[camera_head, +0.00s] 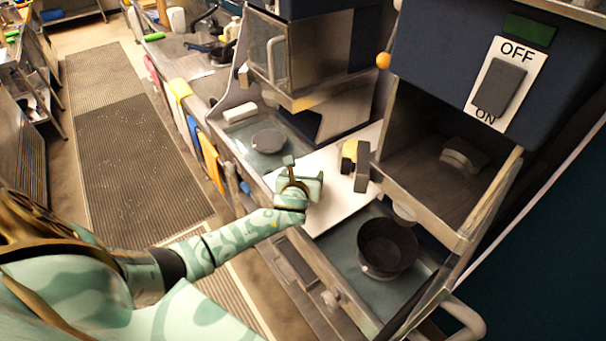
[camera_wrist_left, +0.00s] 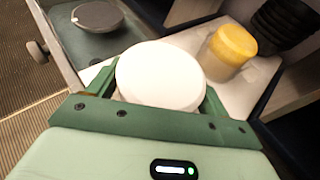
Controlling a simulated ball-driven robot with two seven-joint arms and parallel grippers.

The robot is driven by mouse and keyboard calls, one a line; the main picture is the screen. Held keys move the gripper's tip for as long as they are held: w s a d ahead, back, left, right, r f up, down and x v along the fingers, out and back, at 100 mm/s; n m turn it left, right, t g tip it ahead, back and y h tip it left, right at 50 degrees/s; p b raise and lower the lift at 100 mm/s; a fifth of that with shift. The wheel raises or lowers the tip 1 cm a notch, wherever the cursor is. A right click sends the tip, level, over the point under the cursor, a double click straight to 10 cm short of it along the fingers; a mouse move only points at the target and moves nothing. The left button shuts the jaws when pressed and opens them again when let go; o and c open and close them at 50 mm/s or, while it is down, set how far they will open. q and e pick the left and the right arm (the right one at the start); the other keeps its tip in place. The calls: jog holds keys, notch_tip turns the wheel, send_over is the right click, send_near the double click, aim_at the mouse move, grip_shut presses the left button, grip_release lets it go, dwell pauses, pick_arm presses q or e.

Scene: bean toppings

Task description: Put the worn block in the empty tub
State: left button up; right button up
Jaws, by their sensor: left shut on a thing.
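My left gripper (camera_head: 304,184) is over the pale counter, shut on a white round-topped thing (camera_wrist_left: 160,74), which sits between its green fingers in the left wrist view. In the head view the gripper hides most of that thing. I cannot tell whether it is the worn block. A dark round tub (camera_head: 387,247) stands on the grey-green tray to the right of and nearer than my gripper. Its inside looks dark and empty. My right gripper is not in view.
A yellow-topped jar (camera_wrist_left: 231,48) stands on the counter beyond my gripper; it also shows in the head view (camera_head: 349,149). A dark disc (camera_head: 269,141) lies on the far tray. A machine with an OFF/ON switch (camera_head: 499,87) overhangs the right side.

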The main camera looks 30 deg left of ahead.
pick_arm(q)
jog(key=shift+f+b, duration=0.3)
jog(key=shift+f, duration=0.15)
dwell(0.3)
jog(key=o, duration=1.1)
jog(key=shift+o, duration=0.2)
jog(key=shift+s, duration=0.1)
jog(key=p+v, duration=0.2)
jog(key=v, duration=1.4)
jog(key=shift+r, duration=0.15)
